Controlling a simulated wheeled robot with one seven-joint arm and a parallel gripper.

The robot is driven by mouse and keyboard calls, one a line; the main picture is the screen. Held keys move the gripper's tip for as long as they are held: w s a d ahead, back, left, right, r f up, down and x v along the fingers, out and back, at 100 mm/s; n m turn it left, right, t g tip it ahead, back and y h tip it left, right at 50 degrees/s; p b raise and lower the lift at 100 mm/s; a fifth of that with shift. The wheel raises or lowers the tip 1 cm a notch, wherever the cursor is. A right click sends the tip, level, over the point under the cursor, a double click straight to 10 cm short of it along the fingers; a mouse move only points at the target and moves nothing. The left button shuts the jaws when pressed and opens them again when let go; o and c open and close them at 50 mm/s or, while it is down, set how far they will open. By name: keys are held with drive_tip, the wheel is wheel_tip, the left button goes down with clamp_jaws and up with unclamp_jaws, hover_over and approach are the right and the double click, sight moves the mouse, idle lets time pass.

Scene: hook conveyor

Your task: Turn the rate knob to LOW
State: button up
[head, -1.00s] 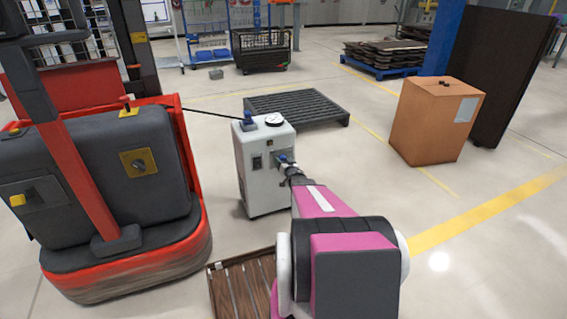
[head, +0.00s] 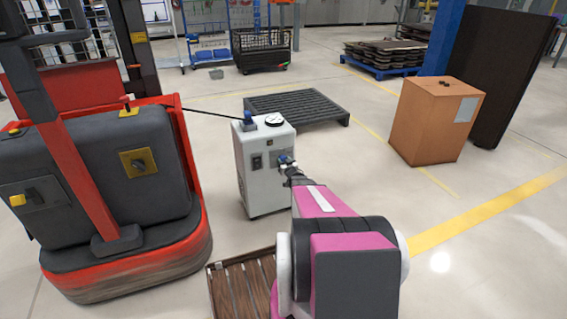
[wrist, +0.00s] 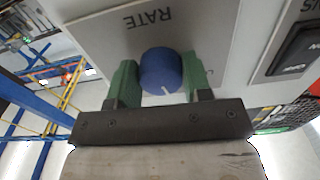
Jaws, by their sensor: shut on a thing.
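The rate knob (wrist: 161,70) is a round blue knob on a grey panel, under the word RATE, which appears upside down in the wrist view. A white pointer line on it points toward the bottom of that view. My gripper (wrist: 160,80) has its green fingers on either side of the knob and is shut on it. In the head view the gripper (head: 287,163) reaches the front of the white cabinet (head: 262,190). The LOW marking cannot be read; the fingers cover part of the panel.
A dark rocker switch (wrist: 300,48) sits beside the knob panel. A gauge (head: 274,119) and a blue fitting top the cabinet. A red and grey vehicle (head: 130,190) stands left, a dark pallet (head: 297,107) behind, a wooden pallet (head: 240,285) in front.

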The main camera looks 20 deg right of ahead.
drive_tip(key=n, duration=0.9)
drive_tip(key=shift+d, duration=0.1)
drive_tip(key=shift+n, duration=0.3)
idle(0.4)
drive_tip(key=o, duration=0.9)
drive_tip(key=s, duration=1)
drive_tip(key=shift+s+d, duration=0.2)
drive_tip(key=shift+s, duration=0.2)
drive_tip(key=shift+r, duration=0.1)
